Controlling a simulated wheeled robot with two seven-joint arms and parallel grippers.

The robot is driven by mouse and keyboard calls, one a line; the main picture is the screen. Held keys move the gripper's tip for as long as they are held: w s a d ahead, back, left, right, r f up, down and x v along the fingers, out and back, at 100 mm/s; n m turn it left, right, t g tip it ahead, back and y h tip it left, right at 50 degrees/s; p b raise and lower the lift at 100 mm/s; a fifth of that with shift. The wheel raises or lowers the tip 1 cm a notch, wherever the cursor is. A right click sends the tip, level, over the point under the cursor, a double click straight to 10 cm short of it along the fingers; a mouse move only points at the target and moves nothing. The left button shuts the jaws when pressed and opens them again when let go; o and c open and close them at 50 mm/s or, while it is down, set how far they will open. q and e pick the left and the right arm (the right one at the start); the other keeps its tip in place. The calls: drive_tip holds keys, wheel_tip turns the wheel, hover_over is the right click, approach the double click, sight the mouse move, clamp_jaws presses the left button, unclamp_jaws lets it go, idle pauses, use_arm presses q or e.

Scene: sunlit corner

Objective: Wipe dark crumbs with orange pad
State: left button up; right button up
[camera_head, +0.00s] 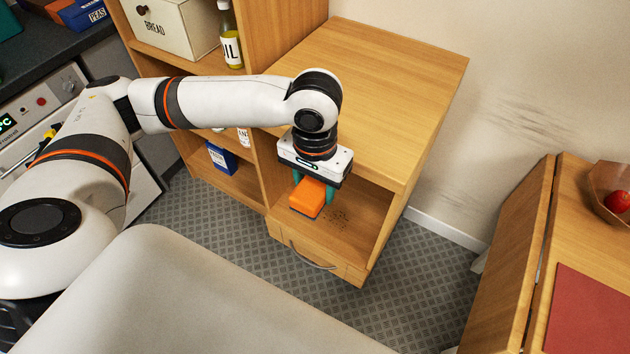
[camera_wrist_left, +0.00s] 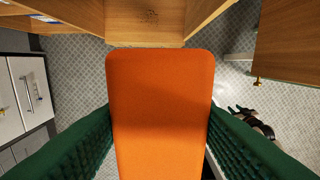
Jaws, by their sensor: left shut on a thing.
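My left gripper (camera_head: 312,192) is shut on the orange pad (camera_head: 307,198), with a green finger on either side of it. The gripper points down into the open shelf of the wooden cabinet, at its front. The pad also fills the middle of the left wrist view (camera_wrist_left: 160,115). Dark crumbs (camera_head: 337,216) lie on the shelf board just right of the pad; they also show as a small dark patch in the left wrist view (camera_wrist_left: 150,16). I cannot tell whether the pad touches the board. My right gripper is not in view.
The cabinet top (camera_head: 385,60) overhangs the shelf, and a drawer with a curved handle (camera_head: 312,258) is below it. A bread box (camera_head: 172,25), an oil bottle (camera_head: 230,35) and a blue box (camera_head: 220,157) stand on shelves to the left. A wooden table (camera_head: 575,240) stands at the right.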

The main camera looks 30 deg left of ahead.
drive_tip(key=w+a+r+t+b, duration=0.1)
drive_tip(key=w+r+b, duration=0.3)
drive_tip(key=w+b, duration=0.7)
drive_tip(key=b, duration=0.7)
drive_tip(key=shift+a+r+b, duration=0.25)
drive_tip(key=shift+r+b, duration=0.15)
